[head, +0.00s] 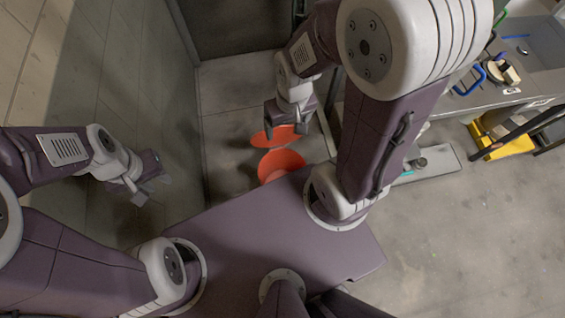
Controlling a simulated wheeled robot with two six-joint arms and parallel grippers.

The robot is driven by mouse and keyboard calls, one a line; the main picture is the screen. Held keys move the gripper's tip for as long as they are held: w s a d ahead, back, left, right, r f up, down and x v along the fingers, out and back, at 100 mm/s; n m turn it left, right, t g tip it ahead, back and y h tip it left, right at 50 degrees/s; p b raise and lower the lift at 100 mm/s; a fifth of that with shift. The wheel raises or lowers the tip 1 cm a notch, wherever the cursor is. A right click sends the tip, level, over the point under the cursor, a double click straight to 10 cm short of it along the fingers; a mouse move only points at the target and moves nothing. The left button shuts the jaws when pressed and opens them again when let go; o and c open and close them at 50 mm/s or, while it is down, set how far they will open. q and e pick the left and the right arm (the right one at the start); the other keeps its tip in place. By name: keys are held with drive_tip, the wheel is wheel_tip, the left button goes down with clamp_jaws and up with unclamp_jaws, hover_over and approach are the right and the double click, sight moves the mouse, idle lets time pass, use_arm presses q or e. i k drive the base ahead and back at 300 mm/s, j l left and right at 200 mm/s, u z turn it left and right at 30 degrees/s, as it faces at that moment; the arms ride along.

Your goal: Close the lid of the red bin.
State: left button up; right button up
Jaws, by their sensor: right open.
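The red bin (280,164) stands on the floor just past the front edge of my base, in the head view. Its round red lid (262,138) is raised at the far side of the bin, and the bin's mouth is uncovered. My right gripper (287,128) is open at the lid and hides part of it. I cannot tell whether it touches the lid. My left gripper (153,190) is to the left of the bin, well apart from it, with its fingers spread and nothing visible between them.
A wall (130,80) runs along the left side. A grey workbench (475,98) with tools stands at the upper right, with a yellow item (508,143) beside it. A flat grey base (432,165) lies on the floor right of my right arm. The floor at the lower right is clear.

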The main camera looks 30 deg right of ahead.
sight(284, 134)
drive_tip(key=k+l+z, duration=0.25)
drive_tip(key=k, duration=0.15)
drive_tip(key=k+l+z, duration=0.2)
drive_tip(key=i+z, duration=0.15)
drive_tip(key=z, duration=0.2)
drive_tip(key=i+z, duration=0.1)
drive_tip(key=z, duration=0.25)
drive_tip(key=i+z, duration=0.15)
drive_tip(key=z, duration=0.2)
